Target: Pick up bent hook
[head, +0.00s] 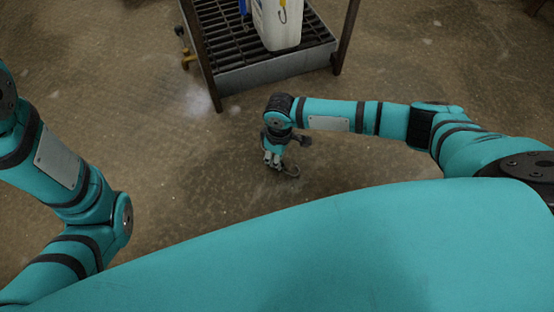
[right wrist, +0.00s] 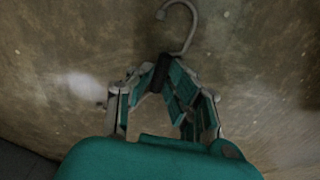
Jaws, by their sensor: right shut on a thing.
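The bent hook (right wrist: 189,22) is a grey curved piece, and its curved end points away from my right gripper (right wrist: 160,80) in the right wrist view. My right gripper is shut on the hook's dark lower end. In the head view the right gripper (head: 272,160) points down over the floor, with the hook (head: 291,172) sticking out to its right. I cannot tell there whether the hook touches the floor. My left gripper is not in view; only my left arm shows at the left.
A metal rack (head: 275,70) with a grated shelf and dark posts stands beyond my right gripper. A white container (head: 277,25) stands on its shelf. The brown floor (head: 190,190) around the gripper is clear.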

